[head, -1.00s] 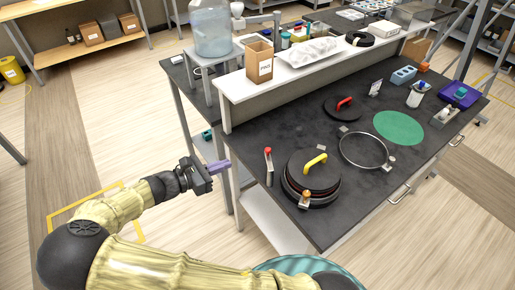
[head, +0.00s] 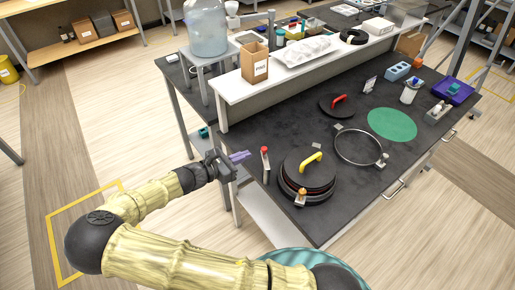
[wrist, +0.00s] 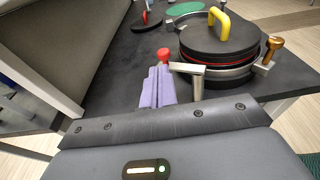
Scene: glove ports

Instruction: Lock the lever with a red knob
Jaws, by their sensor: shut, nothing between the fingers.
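The lever's red knob (head: 264,150) tops a short metal lever that stands at the left side of the round black port with a yellow handle (head: 312,163). In the wrist view the red knob (wrist: 163,54) shows just beyond my fingertips, with a silver metal arm (wrist: 190,69) running right from it toward the port's rim. My gripper (head: 240,156) is shut and empty, its purple fingers pointing right toward the lever. It is left of the lever, near the table's left edge. In the wrist view the shut fingers (wrist: 158,84) partly cover the lever's lower part. I see no clear contact.
An orange-topped latch (head: 301,196) sits at the port's front rim. An open metal ring (head: 358,147), a black lid with a red handle (head: 337,105) and a green disc (head: 392,125) lie on the dark table. A raised white shelf (head: 232,88) runs along the back.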

